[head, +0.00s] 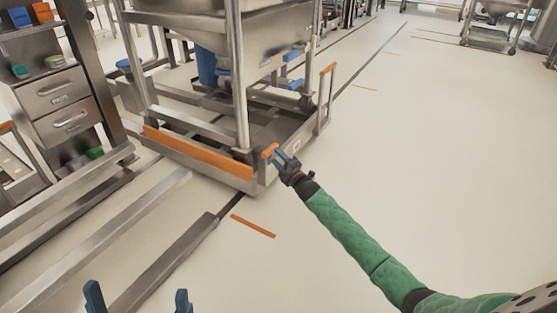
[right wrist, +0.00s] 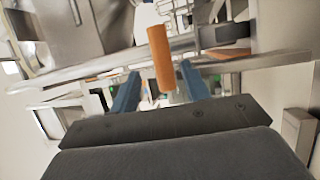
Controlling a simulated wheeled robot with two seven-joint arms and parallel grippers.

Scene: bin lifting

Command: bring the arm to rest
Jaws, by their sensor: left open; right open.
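My right arm, in a green quilted sleeve (head: 355,240), reaches out from the lower right in the head view. Its gripper (head: 279,156) is at the front right corner of a metal bin frame, close to a short orange handle (head: 270,150). In the right wrist view the blue fingers of this gripper (right wrist: 159,88) are spread, with the orange handle (right wrist: 160,58) showing between them. I cannot tell whether they touch it. My left gripper (head: 138,299) shows only as two blue fingertips, wide apart and empty, at the bottom left of the head view.
The steel bin (head: 265,35) stands in its frame on a low base with an orange front bar (head: 198,152). Another orange handle (head: 328,68) is further back. Metal rails (head: 165,265) lie at left near a drawer cabinet (head: 62,105). The floor at right is clear.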

